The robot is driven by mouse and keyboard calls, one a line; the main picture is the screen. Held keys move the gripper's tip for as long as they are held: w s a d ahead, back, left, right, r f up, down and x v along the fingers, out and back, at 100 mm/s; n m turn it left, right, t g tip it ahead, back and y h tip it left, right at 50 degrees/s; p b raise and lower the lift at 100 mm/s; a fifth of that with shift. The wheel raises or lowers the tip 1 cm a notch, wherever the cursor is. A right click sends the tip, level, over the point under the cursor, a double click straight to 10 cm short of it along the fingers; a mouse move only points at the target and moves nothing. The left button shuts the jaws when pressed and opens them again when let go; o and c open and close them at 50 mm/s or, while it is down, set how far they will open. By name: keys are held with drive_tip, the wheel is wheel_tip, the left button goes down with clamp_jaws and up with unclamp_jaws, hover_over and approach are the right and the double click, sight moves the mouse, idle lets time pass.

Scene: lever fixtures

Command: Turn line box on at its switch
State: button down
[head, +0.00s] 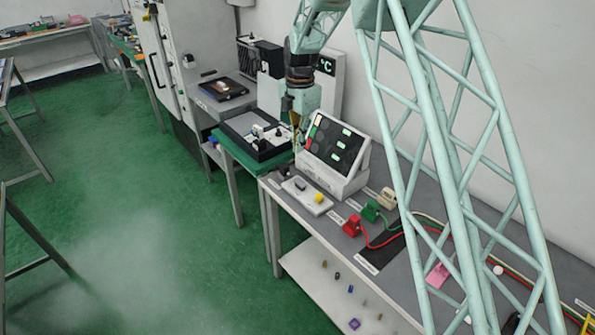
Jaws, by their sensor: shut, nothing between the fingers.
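My gripper (295,130) is shut and empty, pointing down at the left edge of a white console (359,180) with a dark sloped face. I cannot tell whether it touches the console. The console face has several lit light-coloured labels and red and green marks at its left. In front lies a white plate (297,191) with a yellow knob (319,198) and a small dark part. Left of the gripper, a black tray-like unit (240,125) carries white and dark fittings. No readable label shows which of these is the line box, and its switch position cannot be made out.
Red (352,225), green (370,211) and beige (387,198) blocks with cables stand right of the console on the grey bench (330,235). A pink item (438,274) lies further right. My lattice arm covers part of the right side. The green floor (130,190) is open at left.

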sight(296, 180)
drive_tip(key=shift+w+a+f+b, duration=0.1)
drive_tip(key=shift+f+b, duration=0.2)
drive_tip(key=shift+f, duration=3.2)
drive_tip(key=shift+w+a+f+b, duration=0.1)
drive_tip(key=shift+f+b, duration=0.15)
drive_tip(key=shift+f, duration=3.2)
drive_tip(key=shift+a+f, duration=0.1)
drive_tip(key=shift+a, duration=0.05)
